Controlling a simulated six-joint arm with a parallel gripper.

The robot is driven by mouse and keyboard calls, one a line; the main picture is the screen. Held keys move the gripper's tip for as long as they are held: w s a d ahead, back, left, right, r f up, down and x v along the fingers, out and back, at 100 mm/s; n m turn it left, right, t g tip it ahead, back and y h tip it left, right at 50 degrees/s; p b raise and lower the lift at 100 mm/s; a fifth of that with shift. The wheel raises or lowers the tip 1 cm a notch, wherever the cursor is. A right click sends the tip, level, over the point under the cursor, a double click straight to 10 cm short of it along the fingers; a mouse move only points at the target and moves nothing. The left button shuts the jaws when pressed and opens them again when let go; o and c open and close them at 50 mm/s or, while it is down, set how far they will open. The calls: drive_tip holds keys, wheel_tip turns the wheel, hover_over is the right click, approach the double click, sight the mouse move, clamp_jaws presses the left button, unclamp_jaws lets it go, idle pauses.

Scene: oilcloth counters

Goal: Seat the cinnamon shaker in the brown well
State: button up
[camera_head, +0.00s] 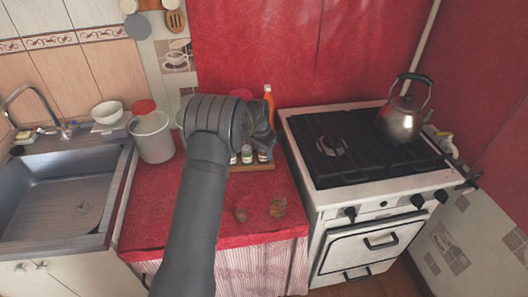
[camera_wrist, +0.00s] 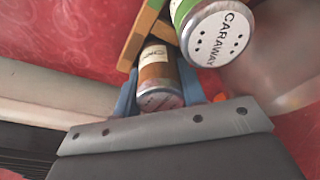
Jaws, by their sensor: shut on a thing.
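My gripper (camera_wrist: 158,92) is shut on a brown shaker (camera_wrist: 157,75), with its blue fingers on either side. Its pale label is only partly readable, so I take it as the cinnamon shaker. Its far end meets the edge of a wooden rack (camera_wrist: 140,35); I cannot tell whether it is inside a well or only against the rack. The brown well is not distinguishable. In the head view the rack (camera_head: 262,167) stands on the red counter, and my arm hides part of it and the held shaker. My gripper (camera_head: 264,138) is above it there.
A caraway shaker (camera_wrist: 220,35) with a green band is close to the right of the held shaker. An orange bottle (camera_head: 268,105) stands behind the rack. A grey canister (camera_head: 152,138) is to the left, and the stove (camera_head: 365,150) is to the right.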

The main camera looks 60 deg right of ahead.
drive_tip(key=o, duration=1)
drive_tip(key=shift+f, duration=0.15)
drive_tip(key=r, duration=0.4)
drive_tip(key=a+r, duration=0.1)
drive_tip(key=r, duration=0.7)
drive_tip(key=shift+w+a+r, duration=0.1)
drive_tip(key=shift+a+r, duration=0.05)
drive_tip(key=shift+a, duration=0.25)
